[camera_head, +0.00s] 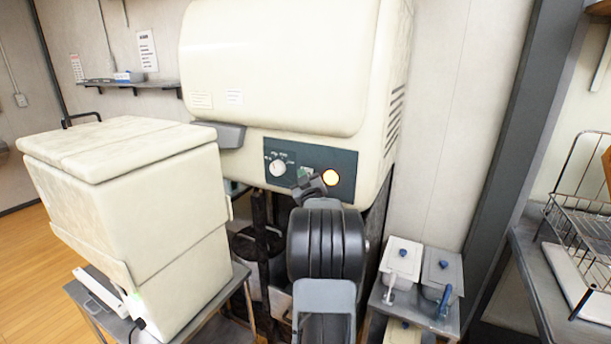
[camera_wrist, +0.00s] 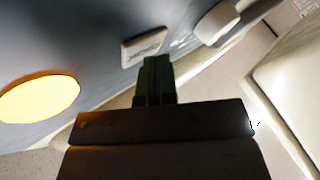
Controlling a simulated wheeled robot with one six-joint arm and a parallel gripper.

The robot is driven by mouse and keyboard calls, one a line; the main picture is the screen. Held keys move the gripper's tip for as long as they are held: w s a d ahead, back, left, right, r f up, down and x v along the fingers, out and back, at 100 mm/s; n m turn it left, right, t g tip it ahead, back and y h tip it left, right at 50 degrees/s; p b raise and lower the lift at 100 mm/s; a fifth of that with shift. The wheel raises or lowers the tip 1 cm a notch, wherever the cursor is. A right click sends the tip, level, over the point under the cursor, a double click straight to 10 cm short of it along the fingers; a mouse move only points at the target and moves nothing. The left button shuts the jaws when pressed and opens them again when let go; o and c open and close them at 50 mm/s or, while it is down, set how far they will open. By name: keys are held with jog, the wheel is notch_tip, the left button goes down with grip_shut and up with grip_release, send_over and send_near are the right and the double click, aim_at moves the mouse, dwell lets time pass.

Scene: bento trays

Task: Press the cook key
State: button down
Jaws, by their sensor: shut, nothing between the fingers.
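The big cream cooker (camera_head: 270,65) has a dark control panel (camera_head: 343,160) with a white dial (camera_head: 278,168) and a round lamp (camera_head: 330,177) glowing yellow. In the wrist view, a pale rectangular key (camera_wrist: 144,46) sits between the dial (camera_wrist: 216,22) and the glowing orange lamp (camera_wrist: 38,100). My gripper (camera_head: 305,174) is at the panel between dial and lamp, hiding most of the key in the head view. In the wrist view my gripper (camera_wrist: 156,66) has its dark green fingers shut and empty. Their tips are close to the key's lower edge; I cannot tell if they touch.
A cream lidded bin (camera_head: 125,190) stands on a metal stand at left. Small lidded containers (camera_head: 402,258) stand on a low stand at right. A wire rack (camera_head: 580,225) is on the far-right counter. Bare wooden floor (camera_head: 25,240) shows at far left.

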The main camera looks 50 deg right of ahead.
dwell(0.4)
jog(key=shift+s+a+b, duration=0.2)
jog(key=shift+a+b, duration=0.6)
jog(key=shift+a, duration=0.1)
jog(key=shift+s+a+b, duration=0.2)
jog(key=shift+a+b, duration=0.4)
jog(key=shift+a, duration=0.15)
jog(key=shift+s+a+b, duration=0.2)
jog(key=shift+a+b, duration=0.4)
jog(key=shift+a, duration=0.2)
jog(key=shift+s+a+b, duration=0.2)
jog(key=shift+a+b, duration=0.4)
jog(key=shift+a, duration=0.15)
